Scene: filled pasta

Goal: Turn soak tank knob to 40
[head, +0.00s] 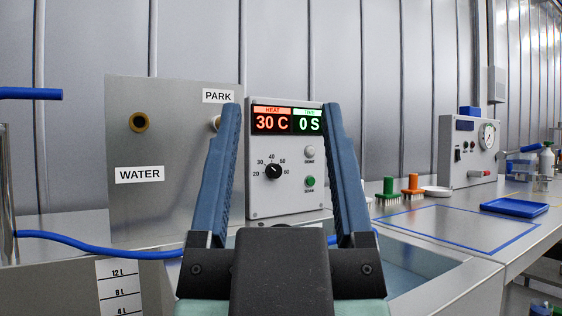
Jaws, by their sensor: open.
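The black soak tank knob (273,171) is on the front of a light grey control box (265,203). Numbers from 20 to 60 surround the knob, and its pale pointer mark appears to point up-left, near 30. The red heat display (271,122) above reads 30 C, and the green time display (308,122) reads 0 S. My gripper (282,110) is open and empty. Its two blue fingers stand on either side of the knob in the picture, apart from it. The fingers hide parts of the box's side edges.
Two round buttons, one grey (309,152) and one green (309,181), sit right of the knob. A metal panel (160,215) marked WATER and PARK stands left, with a blue hose (95,249) below.

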